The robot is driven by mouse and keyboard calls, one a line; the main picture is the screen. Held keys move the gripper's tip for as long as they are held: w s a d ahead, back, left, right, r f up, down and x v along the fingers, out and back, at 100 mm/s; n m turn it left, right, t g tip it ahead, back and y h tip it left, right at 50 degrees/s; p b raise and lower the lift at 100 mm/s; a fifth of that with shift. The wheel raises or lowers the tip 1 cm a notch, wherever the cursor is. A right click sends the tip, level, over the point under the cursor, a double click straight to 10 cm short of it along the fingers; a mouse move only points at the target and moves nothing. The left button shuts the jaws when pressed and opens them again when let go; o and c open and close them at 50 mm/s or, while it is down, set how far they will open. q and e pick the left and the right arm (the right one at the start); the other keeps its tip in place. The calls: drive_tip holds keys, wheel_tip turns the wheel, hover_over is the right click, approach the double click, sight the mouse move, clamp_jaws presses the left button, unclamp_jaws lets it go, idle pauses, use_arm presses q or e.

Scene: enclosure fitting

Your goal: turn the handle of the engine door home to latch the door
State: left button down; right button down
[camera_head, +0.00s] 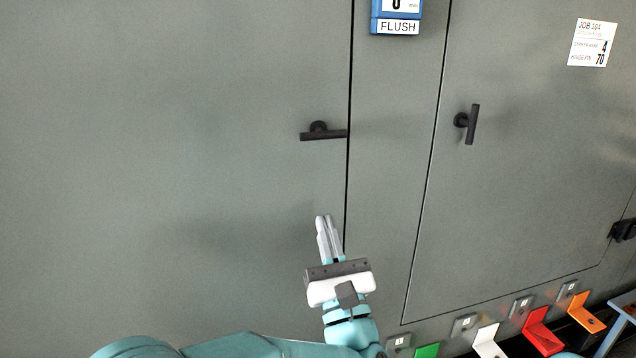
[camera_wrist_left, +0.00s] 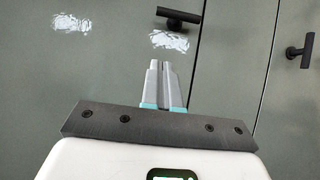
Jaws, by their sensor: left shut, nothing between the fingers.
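A dark horizontal bar handle (camera_head: 323,134) sits on the grey left door (camera_head: 180,110), near its right edge, with its bar reaching the door seam. A second dark handle (camera_head: 472,125) stands nearly upright on the right door (camera_head: 530,180). I cannot read which one is the engine door. My left gripper (camera_head: 322,219) is shut and empty, below the horizontal handle and apart from it. In the left wrist view the fingertips (camera_wrist_left: 160,66) point up toward the horizontal handle (camera_wrist_left: 180,18), and the upright handle (camera_wrist_left: 301,50) is at the right edge. My right gripper is not in view.
A blue gauge marked FLUSH (camera_head: 397,20) is on the panel between the doors. A paper job card (camera_head: 593,43) is on the right door. A black hinge or latch (camera_head: 622,230) is at the right. Green, white, red and orange brackets (camera_head: 540,330) line the lower right.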

sight(319, 133)
use_arm(q)
drive_tip(key=p+x, duration=0.2)
drive_tip(key=x, duration=0.2)
drive_tip(key=s+r+p+x, duration=0.1)
drive_tip(key=p+x, duration=0.1)
drive_tip(key=x, duration=0.2)
drive_tip(key=r+p+x, duration=0.1)
drive_tip(key=p+x, duration=0.2)
drive_tip(key=x, duration=0.1)
drive_tip(key=shift+d+r, duration=0.1)
drive_tip(key=shift+r, duration=0.2)
drive_tip(key=shift+s, duration=0.1)
